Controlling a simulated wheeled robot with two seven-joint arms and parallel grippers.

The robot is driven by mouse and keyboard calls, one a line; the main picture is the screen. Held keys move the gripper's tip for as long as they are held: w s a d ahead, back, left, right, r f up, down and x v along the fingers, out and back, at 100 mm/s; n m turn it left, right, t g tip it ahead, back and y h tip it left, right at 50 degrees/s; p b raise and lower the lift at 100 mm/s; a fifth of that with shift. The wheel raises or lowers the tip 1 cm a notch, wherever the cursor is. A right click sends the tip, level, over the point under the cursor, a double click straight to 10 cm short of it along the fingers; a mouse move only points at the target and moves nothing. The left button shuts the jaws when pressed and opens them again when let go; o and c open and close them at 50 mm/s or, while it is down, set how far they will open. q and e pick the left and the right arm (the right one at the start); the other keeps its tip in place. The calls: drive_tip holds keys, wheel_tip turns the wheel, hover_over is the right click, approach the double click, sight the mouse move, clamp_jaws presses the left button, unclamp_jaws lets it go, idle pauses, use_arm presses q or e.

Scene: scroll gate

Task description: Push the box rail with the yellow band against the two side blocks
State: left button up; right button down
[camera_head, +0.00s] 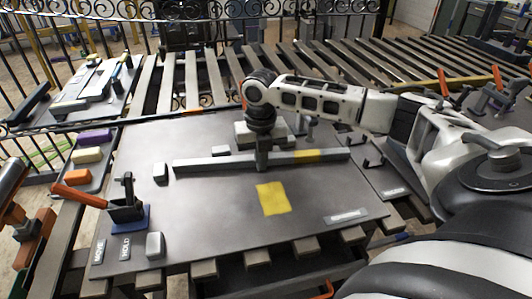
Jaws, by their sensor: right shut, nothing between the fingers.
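The box rail (222,162) is a long grey bar lying across the grey work plate, with a yellow band (306,155) on its right part. My right gripper (262,166) points down at the rail's middle, its fingers shut with nothing between them. Its tip is at or very near the rail; I cannot tell whether they touch. A small light block (160,174) stands just off the rail's left end, and another block (155,245) stands at the plate's front left. I cannot tell which blocks are the two side blocks.
A yellow square (272,198) lies on the plate before the rail. A toggle clamp with an orange handle (80,196) stands at left, beside a tray of coloured blocks (87,155). Black handles (372,150) stand at right.

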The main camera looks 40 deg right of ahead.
drive_tip(key=shift+w+d, duration=0.4)
drive_tip(key=shift+w, duration=0.35)
drive_tip(key=shift+w+d, duration=0.4)
drive_tip(key=shift+w, duration=0.3)
drive_tip(key=shift+r, duration=0.1)
drive_tip(key=shift+s+a+p, duration=0.2)
drive_tip(key=shift+s+p, duration=0.1)
drive_tip(key=shift+p, duration=0.3)
drive_tip(key=shift+s+a+p, duration=0.4)
drive_tip(key=shift+s+p, duration=0.25)
drive_tip(key=shift+s, duration=0.15)
wheel_tip(320, 180, up, 3)
drive_tip(key=shift+f+p, duration=0.1)
drive_tip(key=shift+p, duration=1.15)
drive_tip(key=shift+r, duration=2.55)
